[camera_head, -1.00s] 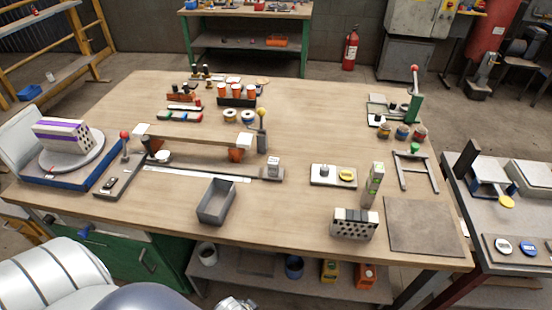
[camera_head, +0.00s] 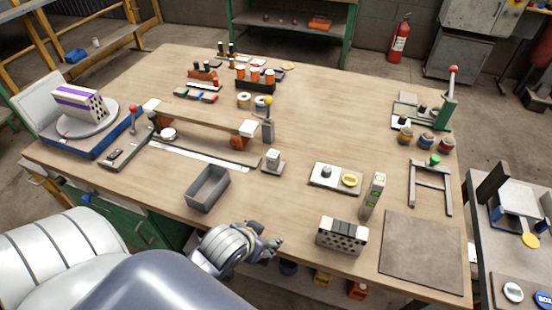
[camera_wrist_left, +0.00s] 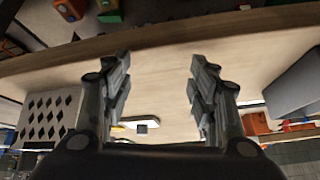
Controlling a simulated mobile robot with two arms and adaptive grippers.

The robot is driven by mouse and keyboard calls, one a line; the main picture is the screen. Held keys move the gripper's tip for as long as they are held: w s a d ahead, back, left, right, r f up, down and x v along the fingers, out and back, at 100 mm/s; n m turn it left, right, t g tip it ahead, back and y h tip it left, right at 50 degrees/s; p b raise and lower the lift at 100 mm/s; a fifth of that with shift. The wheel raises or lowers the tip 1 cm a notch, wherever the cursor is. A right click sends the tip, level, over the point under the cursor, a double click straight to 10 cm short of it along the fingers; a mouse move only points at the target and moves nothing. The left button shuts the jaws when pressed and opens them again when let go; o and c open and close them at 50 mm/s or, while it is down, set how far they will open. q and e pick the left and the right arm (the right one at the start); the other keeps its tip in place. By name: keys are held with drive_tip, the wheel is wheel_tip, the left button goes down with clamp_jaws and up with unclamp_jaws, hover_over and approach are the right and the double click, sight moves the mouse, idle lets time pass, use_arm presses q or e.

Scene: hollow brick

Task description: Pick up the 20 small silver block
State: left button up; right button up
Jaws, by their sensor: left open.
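A small silver block (camera_head: 272,156) stands on a small base at mid-table, right of the long white strip; its marking is too small to read. Another small grey piece (camera_head: 326,171) sits on a white plate (camera_head: 318,181) beside a yellow disc (camera_head: 350,180). My left gripper (camera_head: 276,243) is at the table's front edge, between the grey bin and the hollow brick, apart from both small pieces. In the left wrist view its two fingers (camera_wrist_left: 160,90) are spread and empty. The small grey piece (camera_wrist_left: 142,128) shows beyond them. My right gripper is not in view.
A hollow brick (camera_head: 341,236) stands right of my left gripper, with a green-marked level (camera_head: 373,196) behind it. An open grey bin (camera_head: 207,188) stands to the left. A brown mat (camera_head: 428,255) lies front right.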

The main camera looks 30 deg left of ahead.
sight(271, 159)
use_arm(q)
drive_tip(key=w+a+t, duration=0.1)
drive_tip(key=w, duration=0.1)
drive_tip(key=w+a+r+t, duration=0.1)
drive_tip(key=w+a, duration=0.1)
drive_tip(key=w, duration=0.1)
drive_tip(key=w+a+n+t+y, duration=0.1)
drive_tip(key=w+a, duration=0.1)
drive_tip(key=shift+w+a+r, duration=0.15)
drive_tip(key=shift+w+r, duration=0.1)
drive_tip(key=shift+w, duration=0.05)
drive_tip(key=w+a+r+t, duration=0.1)
drive_tip(key=w, duration=0.1)
drive_tip(key=w+a+r+n+t, duration=0.1)
drive_tip(key=w+a, duration=0.1)
drive_tip(key=w+a+r+t, duration=0.1)
drive_tip(key=w+a, duration=0.1)
drive_tip(key=w, duration=0.1)
drive_tip(key=shift+a+r, duration=0.15)
drive_tip(key=shift+a, duration=0.1)
drive_tip(key=shift+w+a+r+t+y, duration=0.1)
drive_tip(key=shift+w+a+t+y, duration=0.1)
drive_tip(key=shift+w+t+y, duration=0.1)
drive_tip(key=x, duration=0.5)
drive_tip(key=shift+w, duration=0.15)
drive_tip(key=p+x, duration=0.1)
drive_tip(key=x, duration=0.3)
drive_tip(key=shift+w, duration=0.1)
drive_tip(key=shift+w+a, duration=0.1)
drive_tip(key=shift+w, duration=0.3)
